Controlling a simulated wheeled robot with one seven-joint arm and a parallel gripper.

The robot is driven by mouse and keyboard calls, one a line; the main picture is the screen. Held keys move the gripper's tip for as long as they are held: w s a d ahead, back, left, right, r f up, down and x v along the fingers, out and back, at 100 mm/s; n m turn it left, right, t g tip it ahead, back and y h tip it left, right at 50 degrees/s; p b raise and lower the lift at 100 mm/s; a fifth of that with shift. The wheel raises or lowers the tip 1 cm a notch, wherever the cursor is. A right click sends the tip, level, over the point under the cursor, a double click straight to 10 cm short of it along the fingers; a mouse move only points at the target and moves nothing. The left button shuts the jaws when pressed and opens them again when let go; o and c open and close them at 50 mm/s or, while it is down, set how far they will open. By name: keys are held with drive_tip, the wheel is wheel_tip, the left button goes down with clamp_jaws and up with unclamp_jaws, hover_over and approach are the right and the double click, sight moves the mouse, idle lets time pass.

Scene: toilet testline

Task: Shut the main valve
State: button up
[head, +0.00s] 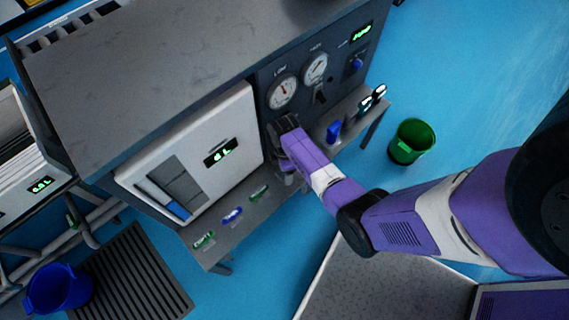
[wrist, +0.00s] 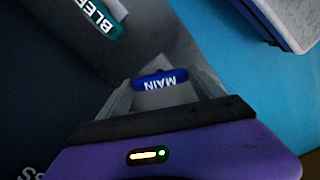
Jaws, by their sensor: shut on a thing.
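The main valve shows in the wrist view as a blue handle (wrist: 160,79) with "MAIN" in white, upside down in the picture. It lies across the picture between the fingers of my gripper (wrist: 164,88), which is shut on it. In the head view my gripper (head: 284,138) is at the lower left of the dark gauge panel (head: 264,82). There my gripper and arm hide the handle. How far the valve is turned cannot be told.
A green handle (wrist: 100,18), lettering partly cut off, is near the main valve in the wrist view. Two gauges (head: 283,92) (head: 315,67) sit above my gripper. A ledge (head: 225,237) holds small green and blue items. A green bin (head: 411,141) stands right.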

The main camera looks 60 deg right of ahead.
drive_tip(key=m+p, duration=0.2)
drive_tip(key=m, duration=0.4)
drive_tip(key=shift+r+m, duration=0.1)
drive_tip(key=shift+m, duration=0.2)
drive_tip(key=m+p, duration=0.1)
drive_tip(key=m, duration=0.5)
idle(0.4)
drive_tip(key=o, duration=1.4)
drive_tip(key=shift+c, duration=0.2)
drive_tip(key=shift+p, duration=0.3)
wheel_tip(320, 180, up, 8)
drive_tip(key=shift+f+p, duration=0.2)
drive_tip(key=shift+p, duration=0.9)
